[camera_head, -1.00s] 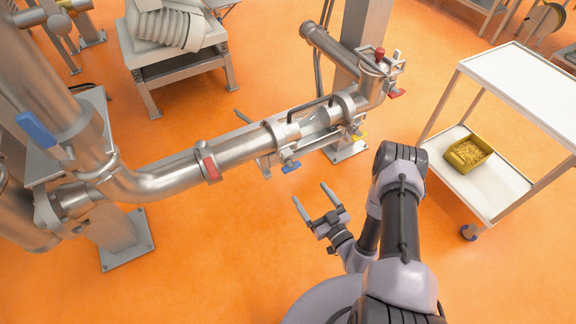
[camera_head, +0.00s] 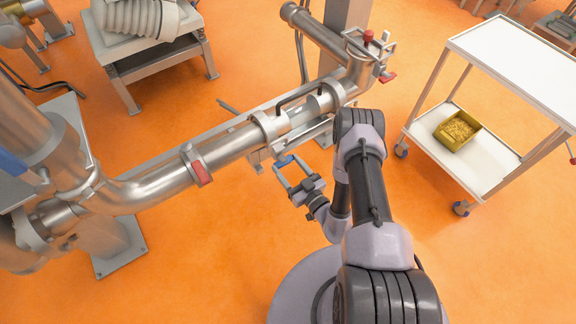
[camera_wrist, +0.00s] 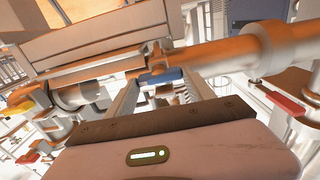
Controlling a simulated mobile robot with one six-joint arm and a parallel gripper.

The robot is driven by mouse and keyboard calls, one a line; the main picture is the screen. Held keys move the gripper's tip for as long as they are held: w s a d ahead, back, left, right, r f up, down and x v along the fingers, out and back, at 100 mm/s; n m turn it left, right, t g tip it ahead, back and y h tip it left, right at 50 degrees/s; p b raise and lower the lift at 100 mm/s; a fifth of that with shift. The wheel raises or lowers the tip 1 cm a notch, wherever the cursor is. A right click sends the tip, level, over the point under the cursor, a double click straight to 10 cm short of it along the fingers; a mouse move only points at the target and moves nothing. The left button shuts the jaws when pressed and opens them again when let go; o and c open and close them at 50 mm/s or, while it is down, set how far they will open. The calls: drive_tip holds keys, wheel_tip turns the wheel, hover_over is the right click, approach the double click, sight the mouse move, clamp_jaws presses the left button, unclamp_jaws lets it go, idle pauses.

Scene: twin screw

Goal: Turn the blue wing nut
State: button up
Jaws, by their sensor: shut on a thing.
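The blue wing nut (camera_head: 283,160) sits under the near side of the pipe clamp, at the right end of the long metal pipe. In the wrist view the blue wing nut (camera_wrist: 166,75) lies crosswise between my finger ends. My gripper (camera_head: 287,164) has its two fingers at the nut, one on each side, and is shut on it. In the wrist view the gripper (camera_wrist: 162,82) reaches up towards the pipe. The fingers partly hide the nut's ends, and its screw is hard to make out.
The metal pipe (camera_head: 150,187) runs just beyond my gripper, with a red clamp handle (camera_head: 203,173) on it. A yellow handle (camera_wrist: 20,107) shows at left in the wrist view. A white cart (camera_head: 480,185) with a yellow bin (camera_head: 457,131) stands right. Orange floor (camera_head: 215,265) is clear in front.

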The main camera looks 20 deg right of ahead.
drive_tip(key=c, duration=0.4)
